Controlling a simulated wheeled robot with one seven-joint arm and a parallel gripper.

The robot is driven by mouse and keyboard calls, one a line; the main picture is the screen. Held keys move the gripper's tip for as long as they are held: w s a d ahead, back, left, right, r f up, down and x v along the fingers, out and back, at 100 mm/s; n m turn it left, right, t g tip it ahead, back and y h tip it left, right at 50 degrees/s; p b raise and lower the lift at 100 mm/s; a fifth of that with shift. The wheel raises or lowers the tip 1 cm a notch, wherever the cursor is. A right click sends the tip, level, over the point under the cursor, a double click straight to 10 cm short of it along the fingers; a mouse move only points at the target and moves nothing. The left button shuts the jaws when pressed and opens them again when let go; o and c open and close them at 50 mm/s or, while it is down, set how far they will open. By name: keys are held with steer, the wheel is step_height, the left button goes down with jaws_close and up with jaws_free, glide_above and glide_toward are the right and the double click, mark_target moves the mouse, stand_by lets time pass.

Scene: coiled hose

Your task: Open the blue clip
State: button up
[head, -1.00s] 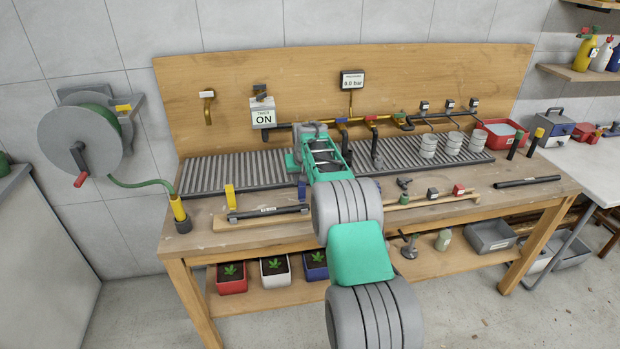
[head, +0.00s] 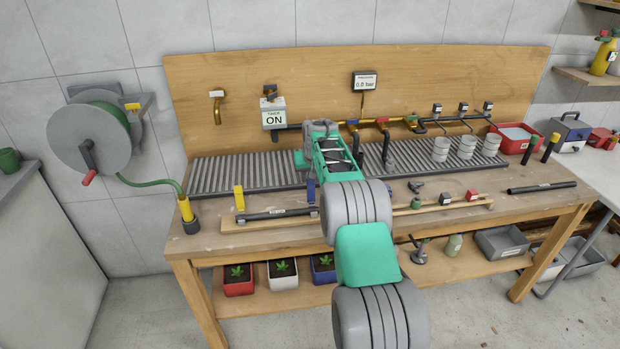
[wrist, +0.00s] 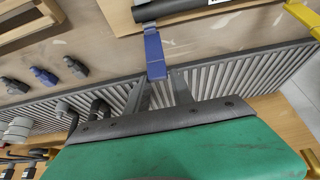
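The blue clip (head: 311,190) stands at the right part of a black pipe (head: 278,213) on the bench, partly hidden by my arm in the head view. In the wrist view the blue clip (wrist: 154,52) is upright in the picture, its upper end by the black pipe (wrist: 185,8) and its lower end close to my fingertips. My gripper (wrist: 160,82) is open, with its two grey fingers apart on either side of the clip's lower end. I cannot tell whether they touch it. The fingers are hidden in the head view.
A yellow clip (head: 239,197) stands at the pipe's left part. A slatted grey tray (head: 240,174) runs behind, with brass taps (head: 383,122) above it. Several small fittings (head: 416,187) lie to the right. A hose reel (head: 92,138) hangs at left.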

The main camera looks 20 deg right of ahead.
steer(key=o, duration=0.4)
steer(key=shift+s+f, duration=0.1)
steer(key=shift+f, duration=0.05)
steer(key=shift+c, duration=0.2)
steer(key=b+v, duration=0.1)
steer(key=v, duration=0.6)
steer(key=shift+s+r, duration=0.2)
steer(key=shift+r, duration=0.15)
